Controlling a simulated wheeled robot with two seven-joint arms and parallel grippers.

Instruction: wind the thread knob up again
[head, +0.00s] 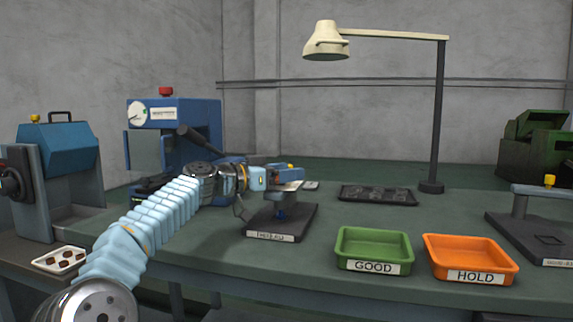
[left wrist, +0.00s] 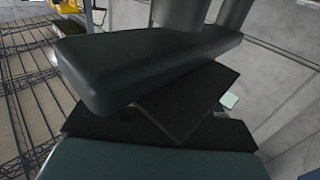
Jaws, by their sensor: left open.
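The thread gauge stand has a dark base plate (head: 304,221) with a white label on its front edge, in the middle of the bench in the head view. My right gripper is not in view.
A green GOOD tray (head: 373,233) and an orange HOLD tray (head: 470,243) stand to the right. A black tray (head: 378,195) and a lamp post (head: 437,120) are behind. A blue machine (head: 185,130) stands behind my left arm. A parts tray (head: 60,260) lies at left.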

